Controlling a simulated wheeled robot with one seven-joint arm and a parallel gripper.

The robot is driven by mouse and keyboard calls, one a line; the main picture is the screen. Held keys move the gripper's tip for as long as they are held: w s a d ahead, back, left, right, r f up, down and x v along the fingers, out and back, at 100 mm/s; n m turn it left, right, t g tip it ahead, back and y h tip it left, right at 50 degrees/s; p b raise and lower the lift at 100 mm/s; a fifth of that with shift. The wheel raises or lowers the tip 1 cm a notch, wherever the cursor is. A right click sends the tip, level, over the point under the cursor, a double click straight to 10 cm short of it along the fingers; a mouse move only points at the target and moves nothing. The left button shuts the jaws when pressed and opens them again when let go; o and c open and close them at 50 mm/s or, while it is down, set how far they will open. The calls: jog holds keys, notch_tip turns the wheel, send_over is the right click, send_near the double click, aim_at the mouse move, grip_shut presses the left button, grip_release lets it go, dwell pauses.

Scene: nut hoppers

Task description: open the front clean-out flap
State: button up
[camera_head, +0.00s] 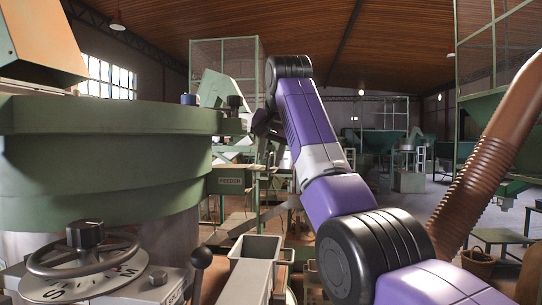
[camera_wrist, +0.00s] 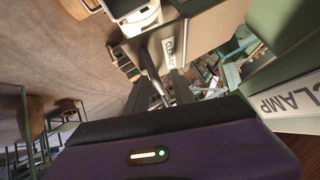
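The clean-out flap shows in the wrist view as a pale beige panel (camera_wrist: 205,32), with a white label (camera_wrist: 174,48) that begins "CLEAN". A dark bar (camera_wrist: 150,66), which looks like its handle, stands along the panel's near edge. My gripper (camera_wrist: 158,77) points at this edge. Its two dark fingers are spread, and the bar lies between them with gaps showing. Whether a finger touches the bar I cannot tell. In the head view my gripper (camera_head: 262,125) is small and mostly hidden behind my purple arm, and the flap cannot be made out.
A large green hopper (camera_head: 105,150) with a handwheel (camera_head: 82,252) fills the left of the head view. A ribbed brown hose (camera_head: 480,165) rises at the right. A green surface with a "CLAMP" label (camera_wrist: 285,100) is close on the right in the wrist view. Open floor (camera_wrist: 60,50) lies at left.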

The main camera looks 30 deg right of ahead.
jog(key=b+v, duration=0.2)
jog(key=v, duration=0.5)
jog(key=shift+s+r, duration=0.25)
jog(key=shift+r, duration=0.05)
jog(key=shift+a, duration=0.1)
dwell(0.3)
